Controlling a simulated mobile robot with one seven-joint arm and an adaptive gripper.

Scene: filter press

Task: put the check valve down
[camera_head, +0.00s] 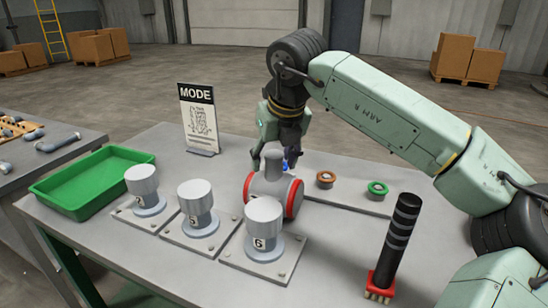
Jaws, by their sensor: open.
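The check valve (270,184) is a grey, thick-bodied piece with red rings at its ends. It sits at the middle of the grey table, just behind the numbered knob fixture marked 6. My gripper (279,152) points down right above and behind the valve. Its fingers are open near the valve's top stub, close to a small blue part. I cannot tell whether a fingertip touches the valve. The valve's lower front is partly hidden by the numbered fixture.
Numbered grey fixtures (197,208) stand in a row in front. A green tray (92,181) lies at left, and a MODE sign (198,119) stands behind. A plate with a brown ring (325,179) and a green ring (377,188) is at right.

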